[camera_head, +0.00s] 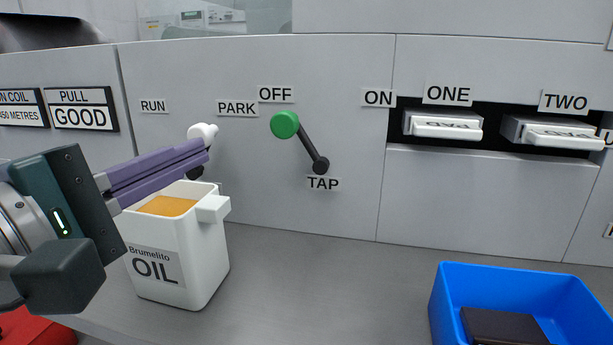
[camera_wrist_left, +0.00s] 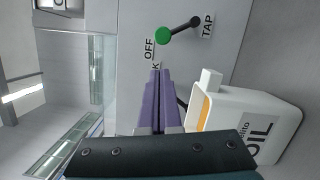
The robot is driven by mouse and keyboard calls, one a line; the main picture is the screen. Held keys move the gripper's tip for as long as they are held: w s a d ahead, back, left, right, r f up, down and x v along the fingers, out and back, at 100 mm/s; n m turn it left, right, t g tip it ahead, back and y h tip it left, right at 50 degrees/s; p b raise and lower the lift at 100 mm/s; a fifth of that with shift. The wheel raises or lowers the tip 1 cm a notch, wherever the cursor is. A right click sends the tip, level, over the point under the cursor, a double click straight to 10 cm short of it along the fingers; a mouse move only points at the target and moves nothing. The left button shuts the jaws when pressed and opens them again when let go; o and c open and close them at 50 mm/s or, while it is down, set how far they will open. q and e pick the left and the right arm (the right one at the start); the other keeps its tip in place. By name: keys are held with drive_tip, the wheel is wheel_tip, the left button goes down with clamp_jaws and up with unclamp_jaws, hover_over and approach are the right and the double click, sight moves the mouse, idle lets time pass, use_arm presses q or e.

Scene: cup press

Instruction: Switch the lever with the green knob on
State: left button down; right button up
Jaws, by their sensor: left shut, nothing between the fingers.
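The lever's green knob (camera_head: 284,125) is at the upper left end of a black arm (camera_head: 308,147), which pivots just above the TAP label (camera_head: 323,183). The knob is beside the OFF label (camera_head: 276,93); the ON label (camera_head: 378,97) is further right. In the left wrist view the green knob (camera_wrist_left: 163,35) is beyond my fingertips. My left gripper (camera_head: 207,150) is shut and empty, left of the green knob and apart from it, its purple fingers pointing right near a white knob (camera_head: 203,132). My right gripper is not in view.
A white OIL container (camera_head: 186,262) stands on the grey counter just below my left gripper. A blue bin (camera_head: 446,300) with a dark item is at the lower right. Slots ONE (camera_head: 443,126) and TWO (camera_head: 553,133) are on the panel. The panel around TAP is clear.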

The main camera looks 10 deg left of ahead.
sight(284, 124)
use_arm(q)
drive_tip(key=shift+w+a+f, duration=0.1)
drive_tip(key=shift+w+f, duration=0.15)
drive_tip(key=shift+f, duration=0.2)
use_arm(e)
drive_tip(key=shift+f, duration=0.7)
use_arm(q)
drive_tip(key=b+x, duration=0.4)
drive_tip(key=x, duration=0.6)
drive_tip(key=shift+r, duration=0.15)
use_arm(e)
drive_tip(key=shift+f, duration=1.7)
